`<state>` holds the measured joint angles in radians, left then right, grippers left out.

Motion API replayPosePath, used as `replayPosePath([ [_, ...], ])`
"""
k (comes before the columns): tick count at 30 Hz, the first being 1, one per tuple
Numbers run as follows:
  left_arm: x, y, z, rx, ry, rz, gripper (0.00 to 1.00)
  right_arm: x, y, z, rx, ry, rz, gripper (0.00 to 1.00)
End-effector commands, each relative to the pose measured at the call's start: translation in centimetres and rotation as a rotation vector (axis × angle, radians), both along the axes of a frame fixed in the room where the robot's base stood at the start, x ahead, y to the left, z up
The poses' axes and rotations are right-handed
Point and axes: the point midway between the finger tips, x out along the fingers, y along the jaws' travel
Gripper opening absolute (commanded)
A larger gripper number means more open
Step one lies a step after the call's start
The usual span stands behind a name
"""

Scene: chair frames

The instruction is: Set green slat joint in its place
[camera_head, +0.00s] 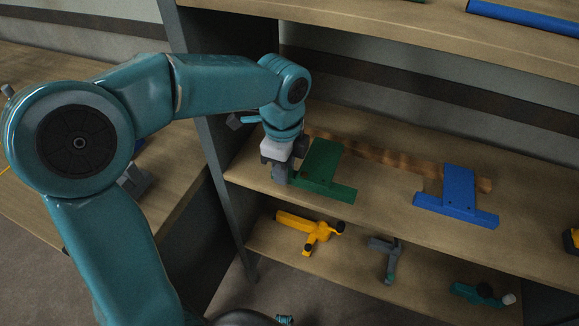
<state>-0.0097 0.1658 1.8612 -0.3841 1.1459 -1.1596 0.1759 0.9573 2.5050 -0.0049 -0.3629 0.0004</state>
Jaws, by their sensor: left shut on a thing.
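The green slat joint (321,163) is a flat, T-shaped piece on the middle shelf, with its wide bar toward the front edge. My left gripper (283,170) is at its left side, pointing down, and is shut on it. The fingertips are partly hidden by the gripper body, and I cannot tell whether the piece touches the shelf. My right gripper does not show.
A similar blue piece (459,190) lies to the right on the same shelf (385,205). A brown wooden strip (385,156) lies behind both pieces. Yellow (307,230), grey (387,256) and teal (478,292) tools lie on the lower shelf. A grey upright (217,150) stands left of the gripper.

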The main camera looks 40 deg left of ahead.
Motion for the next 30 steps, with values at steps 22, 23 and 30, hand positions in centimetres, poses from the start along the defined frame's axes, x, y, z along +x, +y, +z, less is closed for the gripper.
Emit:
replayPosePath([
  [22,2.2,0.3,-3.7,-0.001,-0.001,0.0,0.0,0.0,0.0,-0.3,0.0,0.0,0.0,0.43],
  [23,2.2,0.3,-3.8,-0.001,-0.001,0.0,0.0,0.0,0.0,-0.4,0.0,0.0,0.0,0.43],
  [30,2.1,0.3,-3.9,0.0,0.0,0.0,0.51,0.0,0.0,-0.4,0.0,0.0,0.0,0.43],
])
